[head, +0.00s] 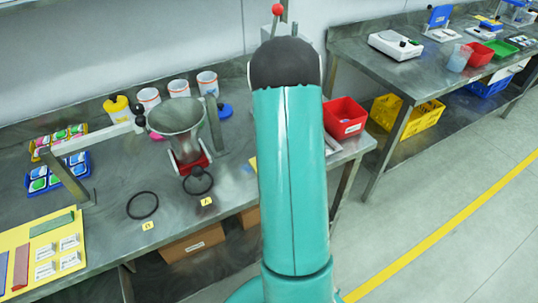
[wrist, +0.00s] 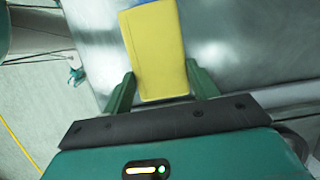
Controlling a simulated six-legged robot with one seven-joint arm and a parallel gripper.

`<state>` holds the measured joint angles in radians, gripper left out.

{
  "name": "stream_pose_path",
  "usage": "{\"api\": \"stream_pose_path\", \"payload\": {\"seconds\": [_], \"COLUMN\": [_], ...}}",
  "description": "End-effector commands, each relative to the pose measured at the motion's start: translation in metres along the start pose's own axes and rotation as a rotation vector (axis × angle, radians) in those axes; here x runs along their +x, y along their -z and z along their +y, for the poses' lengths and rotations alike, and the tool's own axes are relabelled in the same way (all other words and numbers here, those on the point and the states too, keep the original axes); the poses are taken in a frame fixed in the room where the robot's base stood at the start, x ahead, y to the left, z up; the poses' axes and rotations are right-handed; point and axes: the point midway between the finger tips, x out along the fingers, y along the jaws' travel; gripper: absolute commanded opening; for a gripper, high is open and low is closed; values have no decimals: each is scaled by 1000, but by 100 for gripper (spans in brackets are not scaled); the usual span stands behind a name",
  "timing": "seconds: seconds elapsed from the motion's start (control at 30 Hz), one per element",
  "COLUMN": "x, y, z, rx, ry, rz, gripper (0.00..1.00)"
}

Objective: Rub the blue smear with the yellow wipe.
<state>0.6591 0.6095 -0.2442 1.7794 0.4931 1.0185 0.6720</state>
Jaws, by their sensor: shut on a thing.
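The yellow wipe (wrist: 155,40) fills the space between the two green fingers of my gripper (wrist: 159,72) in the wrist view. The gripper is shut on it, and the wipe's far end reaches past the fingertips over the grey metal table. A sliver of blue shows at the wipe's far edge, at the top of the wrist view; I cannot tell if it is the smear. In the head view my arm hides the gripper and most of the table there. A small yellow strip (head: 253,164) shows at the arm's left side. The blue smear is not clearly visible.
A hopper (head: 176,118) on a stand is left of my arm, with two black rings (head: 143,205) in front. A red bin (head: 345,118) stands right of the arm near the table edge. White tubs (head: 179,89) line the back.

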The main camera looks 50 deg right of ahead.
Motion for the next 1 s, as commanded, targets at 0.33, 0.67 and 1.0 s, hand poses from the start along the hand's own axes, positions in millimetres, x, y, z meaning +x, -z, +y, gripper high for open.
{"api": "stream_pose_path", "payload": {"seconds": [0.33, 0.67, 1.0], "x": [-7, -19, -47], "y": [19, 20, 7], "z": [1, 0, 0], "rx": [0, 2, 0], "ry": [0, 7, 5], "rz": [4, 13, 7], "gripper": [30, 26, 26]}}
